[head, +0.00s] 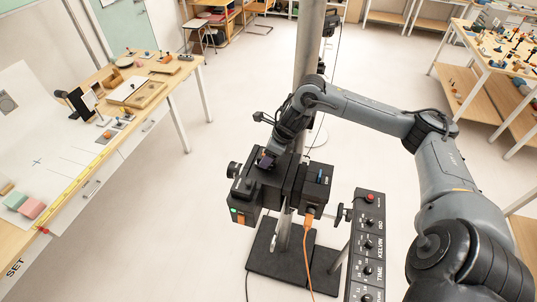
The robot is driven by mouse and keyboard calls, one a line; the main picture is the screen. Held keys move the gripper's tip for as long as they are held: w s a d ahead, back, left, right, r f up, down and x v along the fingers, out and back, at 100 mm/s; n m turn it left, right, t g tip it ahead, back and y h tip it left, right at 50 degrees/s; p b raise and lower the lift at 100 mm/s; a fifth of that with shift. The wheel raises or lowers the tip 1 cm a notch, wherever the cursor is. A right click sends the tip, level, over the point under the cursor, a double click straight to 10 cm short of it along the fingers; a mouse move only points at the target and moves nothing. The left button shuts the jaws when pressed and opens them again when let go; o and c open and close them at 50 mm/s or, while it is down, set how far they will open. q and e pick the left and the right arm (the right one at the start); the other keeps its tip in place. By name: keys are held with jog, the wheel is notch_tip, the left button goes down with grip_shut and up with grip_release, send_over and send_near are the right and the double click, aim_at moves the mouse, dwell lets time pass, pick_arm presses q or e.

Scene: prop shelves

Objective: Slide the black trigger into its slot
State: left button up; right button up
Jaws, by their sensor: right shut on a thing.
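My right gripper (267,154) points down over the top of a black camera body (268,193) on a stand. It is shut on a small dark block that looks like the black trigger (265,161). The trigger is right at the camera's top; I cannot tell whether it touches or sits in the slot. The slot is hidden by the gripper and the trigger. My left gripper is not in view.
An orange cable (308,240) hangs from the camera's right side. A black control panel with knobs (368,245) stands at right. A metal pole (307,55) rises behind. A prop table (60,180) is at left, another table (500,60) at far right.

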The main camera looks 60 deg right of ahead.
jog(key=shift+w, duration=0.15)
jog(key=shift+w+a+p, duration=0.15)
jog(key=shift+w+p, duration=0.25)
dwell(0.5)
dwell(0.6)
jog(key=shift+w, duration=0.2)
jog(key=o, duration=1.2)
jog(key=shift+c, duration=0.2)
jog(key=shift+s+r, duration=0.1)
